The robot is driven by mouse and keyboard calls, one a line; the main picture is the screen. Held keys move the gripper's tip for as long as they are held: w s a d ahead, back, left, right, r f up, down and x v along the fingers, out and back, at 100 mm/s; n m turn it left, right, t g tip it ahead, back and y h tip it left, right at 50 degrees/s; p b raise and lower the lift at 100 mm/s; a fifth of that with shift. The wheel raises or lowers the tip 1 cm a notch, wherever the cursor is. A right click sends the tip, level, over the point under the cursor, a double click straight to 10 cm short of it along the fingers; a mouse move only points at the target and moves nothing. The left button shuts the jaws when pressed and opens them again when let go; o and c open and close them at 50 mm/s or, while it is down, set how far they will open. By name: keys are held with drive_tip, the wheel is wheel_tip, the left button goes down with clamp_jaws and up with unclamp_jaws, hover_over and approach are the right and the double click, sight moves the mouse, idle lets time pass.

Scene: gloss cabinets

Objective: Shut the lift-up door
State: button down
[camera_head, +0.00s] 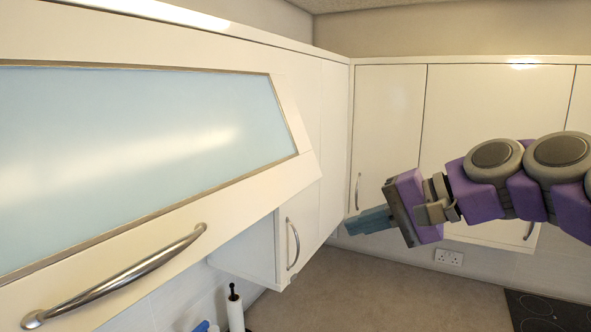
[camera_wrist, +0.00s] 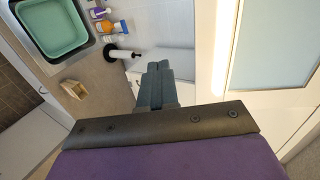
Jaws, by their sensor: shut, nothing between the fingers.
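The lift-up door (camera_head: 240,190) is cream with a frosted glass panel and fills the left of the head view. It stands partly open, its lower edge tilted out from the cabinet. Its curved metal handle (camera_head: 120,275) runs along the lower edge. My gripper (camera_head: 352,226) is to the right of the door, apart from it, with its fingers pointing left. In the wrist view the fingers (camera_wrist: 158,68) are together and empty. The door (camera_wrist: 240,55) also shows on the right of that view, and its handle is not visible there.
A neighbouring cabinet with a vertical handle (camera_head: 292,245) hangs past the door. More wall cabinets (camera_head: 480,110) line the back. Below are a counter (camera_head: 370,290), a hob (camera_head: 550,312), a paper towel holder (camera_head: 234,308) and a sink with a green basin (camera_wrist: 60,28).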

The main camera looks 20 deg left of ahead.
wheel_tip(320, 180, up, 6)
drive_tip(key=w+a+f+y+p, duration=0.1)
drive_tip(key=w+a, duration=0.1)
drive_tip(key=p, duration=0.3)
approach(276, 205)
drive_tip(key=x, duration=0.7)
drive_tip(key=shift+w+a, duration=0.1)
drive_tip(key=shift+a, duration=0.05)
drive_tip(key=shift+d, duration=0.35)
drive_tip(key=a+f+y+b, duration=0.4)
drive_tip(key=a+b, duration=0.4)
drive_tip(key=a, duration=0.5)
drive_tip(key=shift+w+a, duration=0.35)
drive_tip(key=shift+w, duration=0.1)
drive_tip(key=shift+d, duration=0.1)
